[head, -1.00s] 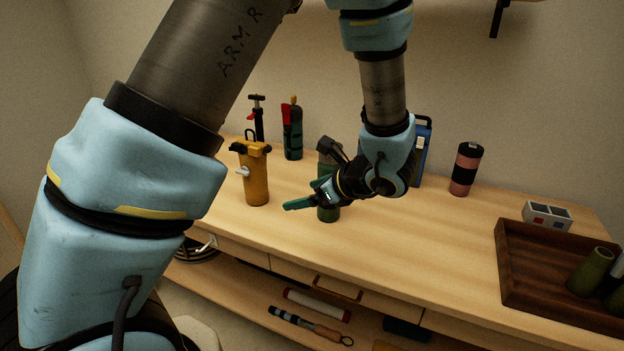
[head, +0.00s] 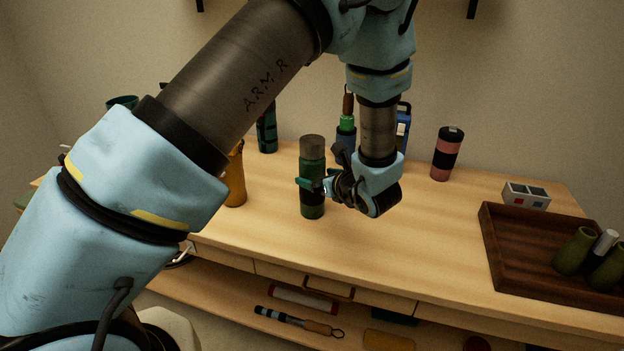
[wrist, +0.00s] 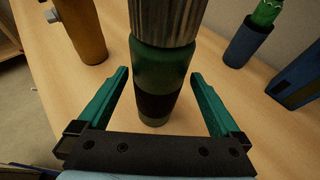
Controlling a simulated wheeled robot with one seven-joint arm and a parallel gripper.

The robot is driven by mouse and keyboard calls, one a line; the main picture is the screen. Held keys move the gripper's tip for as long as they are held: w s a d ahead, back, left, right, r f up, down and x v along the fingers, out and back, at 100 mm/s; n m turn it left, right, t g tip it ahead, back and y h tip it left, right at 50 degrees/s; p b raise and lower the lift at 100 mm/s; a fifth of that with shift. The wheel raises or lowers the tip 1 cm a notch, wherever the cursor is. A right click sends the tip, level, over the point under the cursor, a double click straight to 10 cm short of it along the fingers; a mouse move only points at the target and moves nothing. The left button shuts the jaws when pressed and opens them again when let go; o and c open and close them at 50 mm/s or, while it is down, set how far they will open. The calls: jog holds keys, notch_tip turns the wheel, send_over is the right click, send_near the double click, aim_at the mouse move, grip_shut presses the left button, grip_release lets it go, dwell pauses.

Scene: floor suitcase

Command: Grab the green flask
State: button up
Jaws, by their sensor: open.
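The green flask (head: 312,172) stands upright on the wooden tabletop, with a grey ribbed cap and a dark band round its body. In the wrist view the flask (wrist: 160,75) stands in the middle, between and just ahead of my two green fingers. My gripper (head: 308,186) is at the flask's right side in the head view, at about the height of its dark band. In the wrist view my gripper (wrist: 160,85) is open, with a gap on each side of the flask. The flask's cap top is cut off in the wrist view.
A yellow-orange canister (head: 236,180) stands left of the flask, partly behind my arm. A blue holder with a green item (wrist: 250,38) is behind right. A pink-and-black bottle (head: 447,154) and a wooden tray (head: 500,265) are at right. The table front is clear.

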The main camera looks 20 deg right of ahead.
jog(key=shift+p+x, duration=0.4)
jog(key=shift+x, duration=1.2)
grip_shut()
